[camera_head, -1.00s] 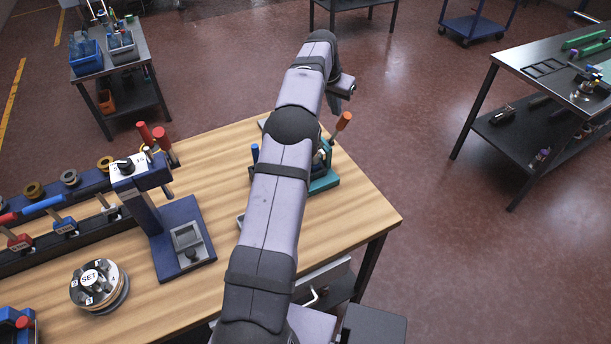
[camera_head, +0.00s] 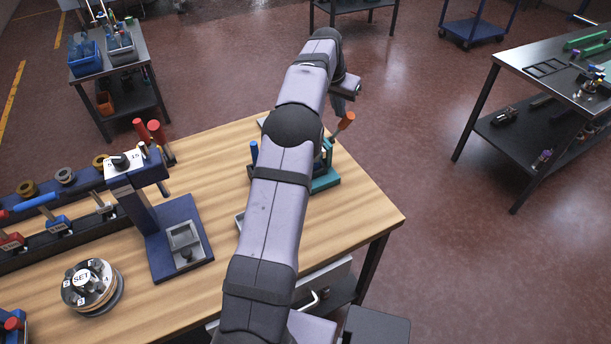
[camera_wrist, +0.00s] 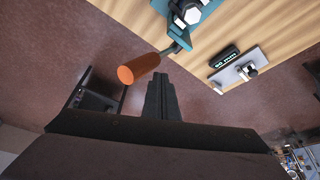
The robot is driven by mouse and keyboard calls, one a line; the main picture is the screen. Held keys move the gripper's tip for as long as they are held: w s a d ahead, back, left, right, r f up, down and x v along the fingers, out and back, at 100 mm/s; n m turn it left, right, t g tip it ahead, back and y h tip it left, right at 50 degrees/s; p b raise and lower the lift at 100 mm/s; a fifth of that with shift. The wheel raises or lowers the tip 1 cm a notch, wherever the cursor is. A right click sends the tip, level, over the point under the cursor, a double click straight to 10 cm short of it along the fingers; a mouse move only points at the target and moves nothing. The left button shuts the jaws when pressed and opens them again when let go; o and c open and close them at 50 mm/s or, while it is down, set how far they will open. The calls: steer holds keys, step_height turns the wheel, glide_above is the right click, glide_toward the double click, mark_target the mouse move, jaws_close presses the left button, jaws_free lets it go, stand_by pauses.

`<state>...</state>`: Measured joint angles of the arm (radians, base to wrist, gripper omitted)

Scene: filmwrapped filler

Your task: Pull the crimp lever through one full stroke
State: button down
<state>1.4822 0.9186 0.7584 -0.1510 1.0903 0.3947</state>
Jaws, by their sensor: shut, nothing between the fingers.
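The crimp lever has an orange handle (camera_head: 346,121) that sticks up from a teal fixture (camera_head: 325,182) at the right end of the wooden bench. My arm hides much of that fixture. In the wrist view the orange handle (camera_wrist: 138,69) points left from a dark lever link (camera_wrist: 178,44) on the teal body (camera_wrist: 176,9). My gripper (camera_head: 338,110) is just above the handle in the head view. In the wrist view my gripper's fingers (camera_wrist: 160,82) are together and empty, close beside the handle on its right. I cannot tell whether they touch it.
A blue press stand (camera_head: 165,225), a rail of coloured tools and a round SET dial (camera_head: 92,286) stand on the left of the bench (camera_head: 310,235). The wrist view shows a plate with a small switch (camera_wrist: 241,70). Open floor lies beyond the bench's right edge.

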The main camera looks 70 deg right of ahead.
mark_target(347, 126)
steer(key=shift+s+a+f+b, duration=0.15)
steer(key=shift+s+a+b, duration=0.1)
steer(key=shift+b, duration=0.2)
stand_by(0.3)
steer(key=shift+s+a+f+b, duration=0.3)
steer(key=shift+s+a+b, duration=0.3)
steer(key=shift+b, duration=0.65)
steer(key=shift+f, duration=0.1)
steer(key=shift+s+a+f+b, duration=0.4)
steer(key=shift+s+a+b, duration=0.25)
steer(key=shift+b, duration=0.75)
steer(key=shift+s+a+f, duration=0.1)
steer(key=shift+f, duration=0.05)
steer(key=shift+s+a+f+b, duration=0.5)
steer(key=shift+b, duration=0.75)
steer(key=shift+a+f, duration=0.1)
